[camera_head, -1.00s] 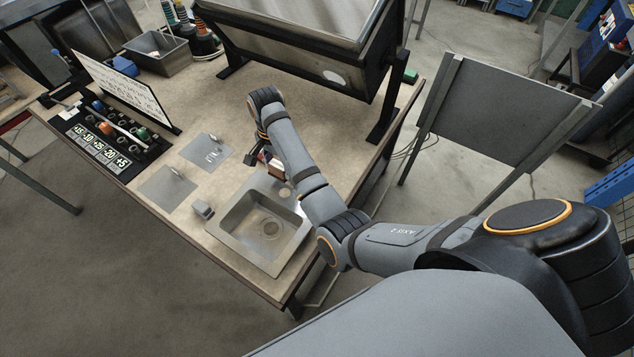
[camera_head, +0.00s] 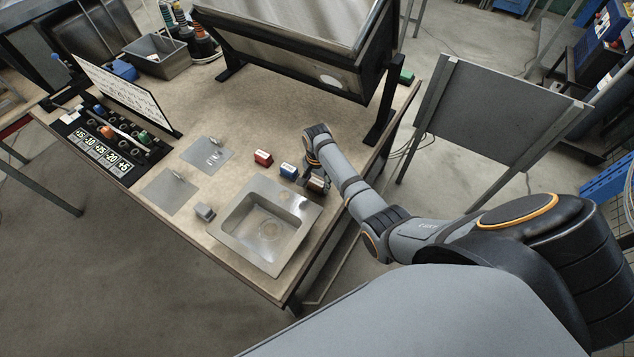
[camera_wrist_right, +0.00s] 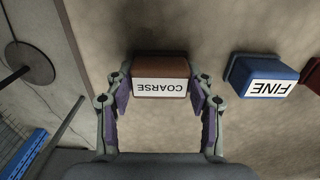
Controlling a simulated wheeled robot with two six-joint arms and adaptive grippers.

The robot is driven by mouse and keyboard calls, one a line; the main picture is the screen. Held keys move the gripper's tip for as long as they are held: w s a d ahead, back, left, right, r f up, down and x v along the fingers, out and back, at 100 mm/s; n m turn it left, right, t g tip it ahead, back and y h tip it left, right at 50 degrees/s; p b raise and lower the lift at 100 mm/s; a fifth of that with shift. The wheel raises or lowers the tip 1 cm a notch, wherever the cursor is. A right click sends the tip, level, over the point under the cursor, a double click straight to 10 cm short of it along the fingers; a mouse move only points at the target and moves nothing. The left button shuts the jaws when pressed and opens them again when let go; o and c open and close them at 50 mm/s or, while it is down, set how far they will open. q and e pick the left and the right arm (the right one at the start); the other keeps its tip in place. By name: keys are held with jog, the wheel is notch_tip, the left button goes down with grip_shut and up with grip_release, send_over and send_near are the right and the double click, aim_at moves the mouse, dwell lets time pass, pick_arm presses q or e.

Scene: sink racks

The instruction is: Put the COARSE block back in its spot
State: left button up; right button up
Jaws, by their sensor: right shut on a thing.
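The COARSE block, brown with a white label, sits between the fingers of my right gripper (camera_wrist_right: 160,100) in the right wrist view, label (camera_wrist_right: 161,88) upside down. The gripper is shut on it. In the head view my right gripper (camera_head: 313,181) is at the right end of the block row, near the table's right edge, and partly hides the block. The blue FINE block (camera_head: 288,170) stands beside it and also shows in the wrist view (camera_wrist_right: 262,77). I cannot tell whether the COARSE block touches the table. My left gripper is not in view.
A red block (camera_head: 263,158) stands left of the blue one. The sink (camera_head: 235,247) lies just in front of the row. A grey block (camera_head: 205,212) and two grey plates, one of them here (camera_head: 169,192), lie further left. A dark framed stand (camera_head: 385,110) rises behind.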

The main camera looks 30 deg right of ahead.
aim_at(317, 182)
jog(key=o, duration=1.1)
jog(key=shift+f, duration=0.1)
jog(key=shift+o, duration=0.2)
notch_tip(317, 182, up, 12)
jog(key=shift+r, duration=0.2)
